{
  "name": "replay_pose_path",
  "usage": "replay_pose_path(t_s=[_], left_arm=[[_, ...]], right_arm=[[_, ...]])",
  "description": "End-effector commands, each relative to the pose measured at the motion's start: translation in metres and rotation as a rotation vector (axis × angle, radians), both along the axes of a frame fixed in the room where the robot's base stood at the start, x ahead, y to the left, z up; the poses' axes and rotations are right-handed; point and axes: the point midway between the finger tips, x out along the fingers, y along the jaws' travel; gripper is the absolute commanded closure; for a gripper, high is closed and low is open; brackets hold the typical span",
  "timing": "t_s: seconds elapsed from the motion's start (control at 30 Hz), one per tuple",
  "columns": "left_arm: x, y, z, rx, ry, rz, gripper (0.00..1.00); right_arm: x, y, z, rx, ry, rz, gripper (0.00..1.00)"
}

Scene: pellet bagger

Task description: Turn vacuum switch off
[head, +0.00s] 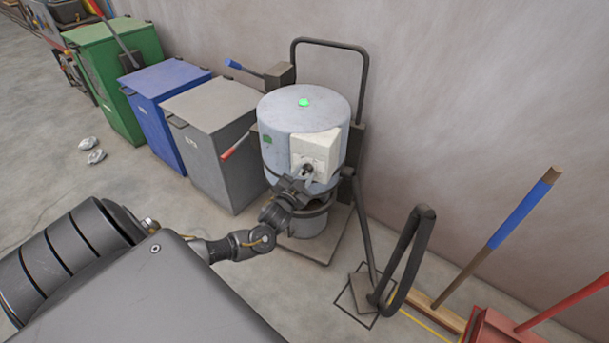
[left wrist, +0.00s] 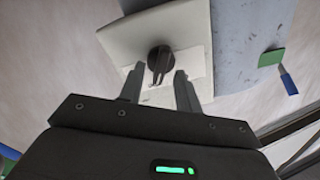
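The vacuum is a grey drum (head: 290,115) on a wheeled stand against the wall, with a green light (head: 304,102) on its lid. A white switch box (head: 326,150) is fixed to its front. The vacuum switch is a dark round knob (left wrist: 160,60) on the white box, with a raised grip bar pointing roughly at my gripper in the left wrist view. My left gripper (left wrist: 158,85) is open, its two fingers to either side of the knob's lower end. I cannot tell if they touch it. In the head view the left gripper (head: 302,180) partly covers the knob. My right gripper is not in view.
Grey (head: 215,125), blue (head: 165,100) and green bins (head: 112,70) stand left of the vacuum. A black hose (head: 415,260) stands to its right, with a broom (head: 500,230) and a red dustpan (head: 495,328) beyond.

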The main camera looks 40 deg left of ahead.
Motion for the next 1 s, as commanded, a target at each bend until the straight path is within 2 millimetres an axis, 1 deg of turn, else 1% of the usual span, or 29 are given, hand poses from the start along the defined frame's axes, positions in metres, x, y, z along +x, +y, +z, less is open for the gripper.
replay_pose_path(t_s=[0.1,0.37,0.63,1.0], left_arm=[[0.0055,0.0012,0.0001,0.000,0.000,0.000,0.66],[0.0062,0.0013,-0.0001,0.000,0.000,0.000,0.66],[0.0060,0.0012,-0.0001,0.000,0.000,0.000,1.00],[0.0058,0.0010,0.0001,-0.035,-0.008,0.000,1.00]], right_arm=[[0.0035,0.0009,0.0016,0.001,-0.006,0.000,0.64],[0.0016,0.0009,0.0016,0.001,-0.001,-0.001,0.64],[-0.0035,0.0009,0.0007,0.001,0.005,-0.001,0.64],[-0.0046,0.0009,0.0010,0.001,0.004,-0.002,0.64]])
